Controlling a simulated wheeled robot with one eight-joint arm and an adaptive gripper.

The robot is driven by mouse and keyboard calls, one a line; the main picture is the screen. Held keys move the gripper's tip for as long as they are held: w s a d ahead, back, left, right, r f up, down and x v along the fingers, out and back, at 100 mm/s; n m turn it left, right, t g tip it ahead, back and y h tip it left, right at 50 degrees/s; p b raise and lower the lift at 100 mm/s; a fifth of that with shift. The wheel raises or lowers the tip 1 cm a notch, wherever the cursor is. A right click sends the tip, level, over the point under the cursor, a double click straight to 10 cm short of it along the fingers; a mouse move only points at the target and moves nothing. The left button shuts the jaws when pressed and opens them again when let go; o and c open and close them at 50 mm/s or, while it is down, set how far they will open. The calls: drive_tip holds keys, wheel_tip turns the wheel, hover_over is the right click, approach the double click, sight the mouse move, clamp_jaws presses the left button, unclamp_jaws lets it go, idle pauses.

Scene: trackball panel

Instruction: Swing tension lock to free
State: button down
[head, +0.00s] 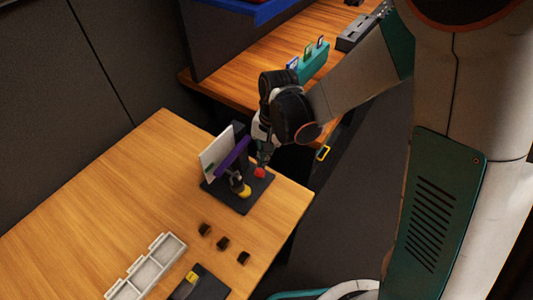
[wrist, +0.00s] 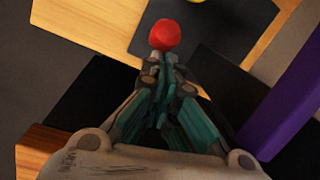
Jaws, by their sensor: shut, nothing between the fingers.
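The trackball panel has a dark base (head: 243,204) on the wooden desk, with a white upright plate (head: 215,153), a slanted purple bar (head: 233,153) and a yellow part (head: 244,192). A round red knob (head: 259,172) is at the base's far right side. My gripper (head: 263,161) points down at it, shut and empty. In the wrist view the red knob (wrist: 164,35) lies just beyond my closed fingertips (wrist: 167,62); I cannot tell whether they touch. The purple bar (wrist: 287,105) is to the right there. No part is labelled as the tension lock.
Several small black blocks (head: 222,243), a white compartment tray (head: 147,269) and a dark box with a yellow label (head: 201,284) lie on the near desk. A second desk with a teal holder (head: 313,63) stands behind. The desk's left part is clear.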

drive_tip(key=shift+s+a+r, duration=0.1)
drive_tip(key=shift+s+a, duration=0.2)
drive_tip(key=shift+s, duration=0.2)
drive_tip(key=shift+s+a, duration=0.15)
drive_tip(key=shift+s, duration=0.05)
drive_tip(key=shift+w, duration=0.5)
drive_tip(key=w, duration=0.1)
drive_tip(key=w+d, duration=0.1)
drive_tip(key=w, duration=0.1)
drive_tip(key=shift+d+b, duration=0.25)
drive_tip(key=shift+b, duration=0.1)
wheel_tip(320, 180, up, 9)
drive_tip(key=s+p, duration=0.2)
drive_tip(key=p, duration=0.2)
drive_tip(key=shift+s+a+r, duration=0.2)
drive_tip(key=shift+s+a, duration=0.05)
drive_tip(key=shift+a, duration=0.15)
